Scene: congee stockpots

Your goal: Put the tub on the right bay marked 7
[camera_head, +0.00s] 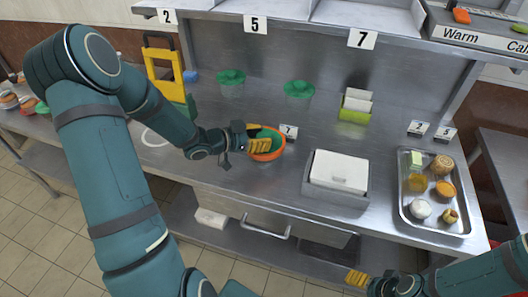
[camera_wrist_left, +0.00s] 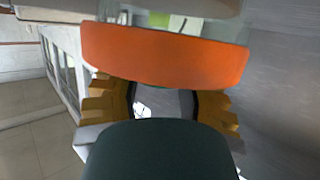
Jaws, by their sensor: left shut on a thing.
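The tub (camera_head: 267,155) is a round orange bowl with green inside, at the middle of the steel counter. My left gripper (camera_head: 258,143) is shut on its rim; I cannot tell whether the tub touches the counter. In the left wrist view, the orange tub wall (camera_wrist_left: 165,55) fills the top, beyond the yellow fingers of my left gripper (camera_wrist_left: 160,105). The bay marked 7 (camera_head: 372,14) is the right section of the raised shelf, with its 7 card (camera_head: 362,39) on the front edge. My right gripper (camera_head: 362,280) is at the bottom edge, away from the tub; its opening is unclear.
Bays marked 2 and 5 are left of bay 7. A grey box with a white lid (camera_head: 337,171) and a tray of food (camera_head: 404,205) stand right of the tub. Green bowls (camera_head: 299,89), a green card holder (camera_head: 354,114) and a yellow stand (camera_head: 164,64) are behind.

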